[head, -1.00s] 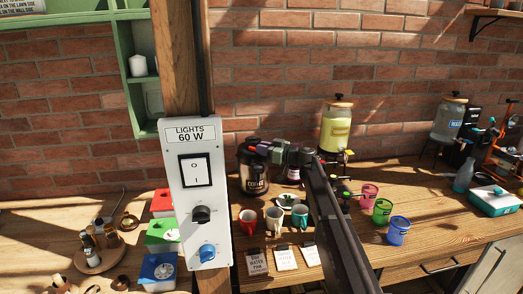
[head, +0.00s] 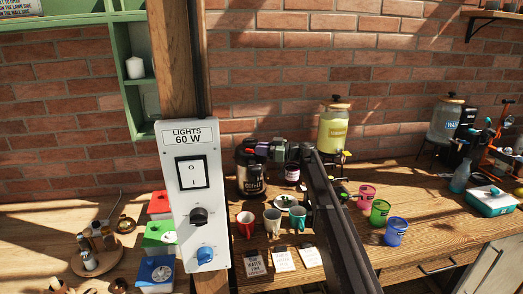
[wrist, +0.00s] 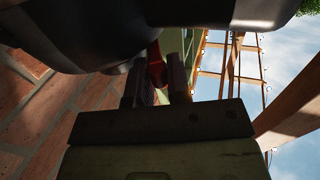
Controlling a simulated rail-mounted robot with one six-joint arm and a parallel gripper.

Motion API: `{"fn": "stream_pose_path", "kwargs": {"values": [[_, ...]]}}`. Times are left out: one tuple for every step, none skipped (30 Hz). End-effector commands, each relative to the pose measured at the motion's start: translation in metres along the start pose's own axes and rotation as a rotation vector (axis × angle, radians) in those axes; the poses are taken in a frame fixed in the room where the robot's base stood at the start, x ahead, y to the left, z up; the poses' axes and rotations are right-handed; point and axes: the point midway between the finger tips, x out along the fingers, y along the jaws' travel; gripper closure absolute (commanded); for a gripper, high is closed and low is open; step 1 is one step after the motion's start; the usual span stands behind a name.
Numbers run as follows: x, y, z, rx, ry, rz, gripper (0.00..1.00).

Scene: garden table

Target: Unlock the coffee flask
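The coffee flask (head: 252,184) is the dark, labelled container standing against the brick wall, behind the mugs. My gripper (head: 250,147) is at the top of the flask, reaching in from the right, and hides part of its lid. In the wrist view, a large dark rounded part (wrist: 200,14), likely the flask's top, fills the upper edge. A small red part (wrist: 156,66) shows between the two fingers of my gripper (wrist: 160,82). The fingers stand a little apart. Whether they press on the red part is too dark to tell.
A white lights panel (head: 194,200) on a post is close on the left.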

Motion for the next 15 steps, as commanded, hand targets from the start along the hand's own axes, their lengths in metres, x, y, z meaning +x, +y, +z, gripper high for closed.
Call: {"fn": "stream_pose_path", "kwargs": {"values": [[0.0016, -0.0039, 0.0013, 0.000, -0.004, -0.009, 0.76], [0.0016, -0.0037, 0.0012, 0.000, -0.004, -0.008, 0.72], [0.0014, -0.0034, 0.0012, 0.000, -0.003, -0.007, 0.66], [0.0013, -0.0032, 0.0011, 0.000, -0.003, -0.007, 0.61], [0.0011, -0.0028, 0.0010, 0.000, -0.003, -0.006, 0.58], [0.0010, -0.0025, 0.0009, 0.000, -0.003, -0.005, 0.58], [0.0009, -0.0023, 0.0008, 0.000, -0.003, -0.005, 0.58], [0.0008, -0.0021, 0.0008, 0.000, -0.002, -0.004, 0.58], [0.0007, -0.0019, 0.0007, 0.000, -0.002, -0.004, 0.58], [0.0007, -0.0017, 0.0006, 0.000, -0.002, -0.004, 0.58], [0.0006, -0.0016, 0.0006, 0.000, -0.002, -0.003, 0.58], [0.0006, -0.0014, 0.0002, 0.000, -0.002, -0.003, 0.58], [0.0005, -0.0013, -0.0005, 0.000, -0.002, -0.003, 0.58], [0.0005, -0.0012, -0.0016, 0.000, -0.002, -0.002, 0.58], [0.0005, -0.0011, -0.0038, 0.000, -0.001, -0.002, 0.58]]}}
